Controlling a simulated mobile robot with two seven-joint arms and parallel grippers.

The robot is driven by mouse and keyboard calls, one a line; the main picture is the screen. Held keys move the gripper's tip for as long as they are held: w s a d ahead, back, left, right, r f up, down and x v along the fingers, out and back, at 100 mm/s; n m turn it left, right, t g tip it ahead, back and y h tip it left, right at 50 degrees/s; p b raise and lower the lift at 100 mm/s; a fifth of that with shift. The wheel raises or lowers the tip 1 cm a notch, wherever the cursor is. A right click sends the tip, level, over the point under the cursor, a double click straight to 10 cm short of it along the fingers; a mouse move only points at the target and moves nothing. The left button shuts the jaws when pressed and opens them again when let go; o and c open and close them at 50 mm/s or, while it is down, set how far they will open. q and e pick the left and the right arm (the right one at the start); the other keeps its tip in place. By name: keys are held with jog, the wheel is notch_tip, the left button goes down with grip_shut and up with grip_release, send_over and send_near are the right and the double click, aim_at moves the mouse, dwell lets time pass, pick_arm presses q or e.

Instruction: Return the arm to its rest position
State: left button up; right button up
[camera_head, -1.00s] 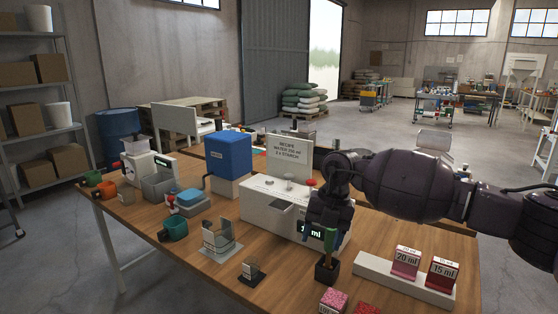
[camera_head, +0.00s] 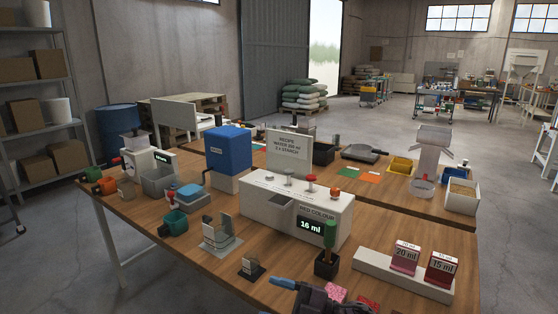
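My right arm shows only as a dark part of its end, the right gripper (camera_head: 318,299), at the bottom edge of the head view. It is cut off by the frame, and its fingers cannot be made out clearly. A blue piece (camera_head: 286,283) shows at its left; I cannot tell whether it is part of the gripper. A green-handled tool (camera_head: 331,230) stands upright in a small black holder (camera_head: 326,264), apart from the gripper. The white dispenser (camera_head: 262,208) behind it shows "RED COLOUR" and "16 ml". My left gripper is not in view.
Pink and red blocks (camera_head: 336,292) lie close to my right gripper. A white rack (camera_head: 376,270) holds boxes marked 20 ml and 15 ml at the right. A clear holder (camera_head: 219,236) and a small dark stand (camera_head: 250,268) are left of the black holder. Wood is bare at front left.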

jog(key=s+d+f+m+t+h, duration=0.2)
jog(key=d+f+m+t+h, duration=0.45)
jog(key=d+m, duration=0.2)
jog(key=s+d+f+m+t+h, duration=0.2)
jog(key=d+f+m+t+h, duration=0.3)
jog(key=d+m+t+h, duration=0.4)
jog(key=s+d+f+m+g+h, duration=0.2)
jog(key=s+d+f+m+g, duration=0.1)
jog(key=s, duration=0.4)
jog(key=s+d+f+m+g+h, duration=0.2)
jog(key=s+d+f+m+g, duration=0.2)
jog(key=s+d+f, duration=0.4)
jog(key=shift+f+g+h, duration=0.3)
jog(key=shift+g+h, duration=0.05)
jog(key=shift+g, duration=0.2)
